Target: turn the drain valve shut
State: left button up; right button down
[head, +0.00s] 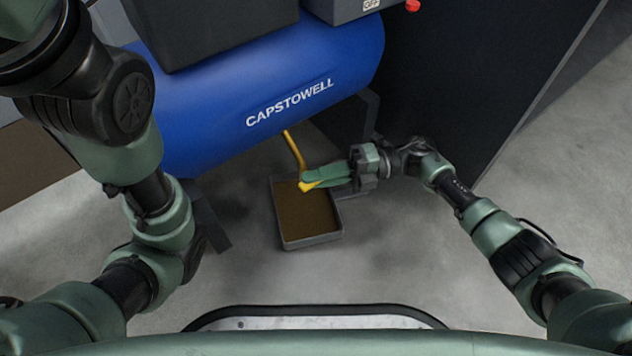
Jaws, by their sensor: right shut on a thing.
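A yellow drain pipe (294,150) comes down from the underside of the blue tank (260,85) marked CAPSTOWELL. At its lower end is the yellow drain valve handle (308,187). My right gripper (318,178) reaches in from the right, its green fingers shut on the handle and hiding part of it and of the valve body. How far the valve is turned cannot be told. My left arm crosses the left side of the view, and its gripper is out of the picture.
A grey drip tray (312,241) with a brown inside stands on the floor below the valve. Dark tank feet (371,110) stand near it. A tall black panel (460,80) rises behind my right forearm. The concrete floor (390,260) in front is clear.

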jog(key=shift+s+f, duration=0.1)
jog(key=shift+s, duration=0.1)
dwell(0.4)
jog(key=c, duration=1.5)
grip_release()
jog(key=shift+w, duration=0.1)
jog(key=p+v, duration=0.1)
jog(key=v, duration=0.7)
jog(key=shift+f+p, duration=0.1)
jog(key=shift+p, duration=0.3)
jog(key=shift+a, duration=0.1)
